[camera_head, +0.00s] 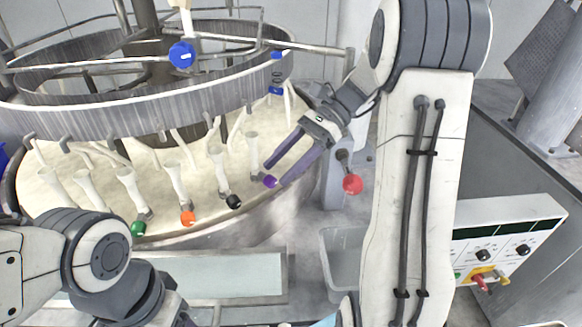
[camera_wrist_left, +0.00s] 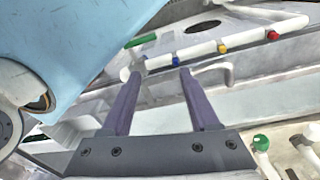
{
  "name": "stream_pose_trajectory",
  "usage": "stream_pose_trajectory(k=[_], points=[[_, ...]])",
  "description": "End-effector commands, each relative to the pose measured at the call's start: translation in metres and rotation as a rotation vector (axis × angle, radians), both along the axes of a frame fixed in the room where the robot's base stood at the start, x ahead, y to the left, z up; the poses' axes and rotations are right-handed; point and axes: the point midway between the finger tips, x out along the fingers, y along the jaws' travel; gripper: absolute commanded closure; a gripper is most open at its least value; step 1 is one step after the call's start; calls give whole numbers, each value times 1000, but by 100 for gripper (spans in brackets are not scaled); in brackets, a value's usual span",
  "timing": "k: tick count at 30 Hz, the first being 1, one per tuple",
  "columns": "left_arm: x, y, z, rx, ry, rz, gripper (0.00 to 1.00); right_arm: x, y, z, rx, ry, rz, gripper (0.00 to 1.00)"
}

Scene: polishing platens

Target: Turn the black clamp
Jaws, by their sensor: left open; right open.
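The black clamp (camera_head: 233,201) is a round black knob at the foot of a white tube on the platen's near rim. It sits between an orange knob (camera_head: 187,218) and a purple knob (camera_head: 270,181). My right gripper (camera_head: 277,174) is open, its two purple fingers pointing down-left, with the tips close to the purple knob and right of the black clamp. Contact with the purple knob cannot be told. In the left wrist view, my left gripper (camera_wrist_left: 160,72) is open with nothing between its fingers. In the head view its fingers are not visible.
A green knob (camera_head: 138,229) is further left on the round platen (camera_head: 215,228). A red ball handle (camera_head: 352,184) is right of my right gripper. A metal ring (camera_head: 150,115) overhangs the platen. A control box (camera_head: 510,240) stands at right. A white pipe with coloured valves (camera_wrist_left: 205,48) shows in the wrist view.

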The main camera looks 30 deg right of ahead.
Motion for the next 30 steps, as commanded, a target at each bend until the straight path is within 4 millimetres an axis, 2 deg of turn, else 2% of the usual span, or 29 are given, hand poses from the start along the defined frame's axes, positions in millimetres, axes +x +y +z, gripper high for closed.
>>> stream_pose_trajectory(k=[6, 18, 23, 30], points=[[0, 0, -4, 0, 0, 0, 39, -10, -11, 9, -1, -1, 0, 40], [0, 0, 0, 0, 0, 0, 39, -8, -8, 9, -31, 6, 10, 40], [0, 0, 13, 0, 0, 0, 39, 12, 10, 3, -221, 22, 43, 40], [0, 0, 30, 0, 0, 2, 39, 58, 41, -1, -547, -56, 39, 40]])
